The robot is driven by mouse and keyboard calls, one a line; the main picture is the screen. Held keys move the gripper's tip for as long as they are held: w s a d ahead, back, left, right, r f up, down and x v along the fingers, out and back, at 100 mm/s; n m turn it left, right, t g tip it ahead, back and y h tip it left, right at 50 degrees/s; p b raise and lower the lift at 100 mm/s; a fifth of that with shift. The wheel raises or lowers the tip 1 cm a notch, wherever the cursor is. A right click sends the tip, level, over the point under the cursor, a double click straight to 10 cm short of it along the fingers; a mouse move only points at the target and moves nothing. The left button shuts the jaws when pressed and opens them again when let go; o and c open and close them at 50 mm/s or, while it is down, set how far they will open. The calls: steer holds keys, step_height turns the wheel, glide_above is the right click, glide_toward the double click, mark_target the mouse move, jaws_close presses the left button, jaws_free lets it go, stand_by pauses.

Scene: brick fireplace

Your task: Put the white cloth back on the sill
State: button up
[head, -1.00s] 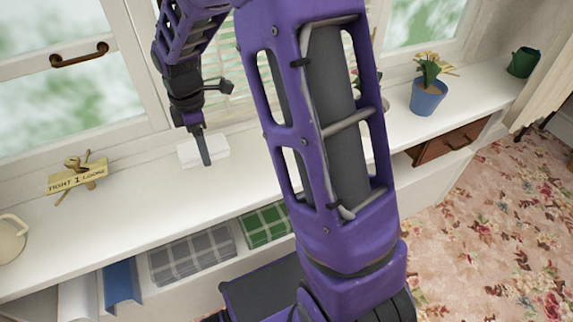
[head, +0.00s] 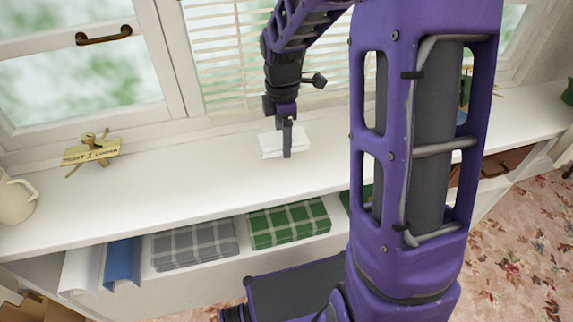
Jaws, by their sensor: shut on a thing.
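The white cloth (head: 271,144) is a small, pale, folded block at the sill, below the window blinds. My gripper (head: 287,150) points down at it, with its dark fingers shut on the cloth. The cloth shows on both sides of the fingers. It is at or just above the white sill (head: 200,175); I cannot tell whether it touches the surface.
A wooden sign with a small figure (head: 92,150) and a cream jug (head: 14,198) stand on the sill at left. Folded grey (head: 195,245) and green (head: 289,222) checked cloths lie on the shelf below. The sill between sign and gripper is clear.

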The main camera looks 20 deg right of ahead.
mark_target(283, 169)
step_height(283, 169, down, 8)
steer(key=shift+r+b, duration=0.25)
steer(key=shift+b, duration=0.4)
steer(key=shift+f, duration=0.2)
steer(key=o, duration=1.3)
steer(key=shift+r, duration=0.1)
step_height(283, 169, up, 12)
steer(key=shift+r+p, duration=0.1)
steer(key=shift+p, duration=1.1)
steer(key=shift+w, duration=0.1)
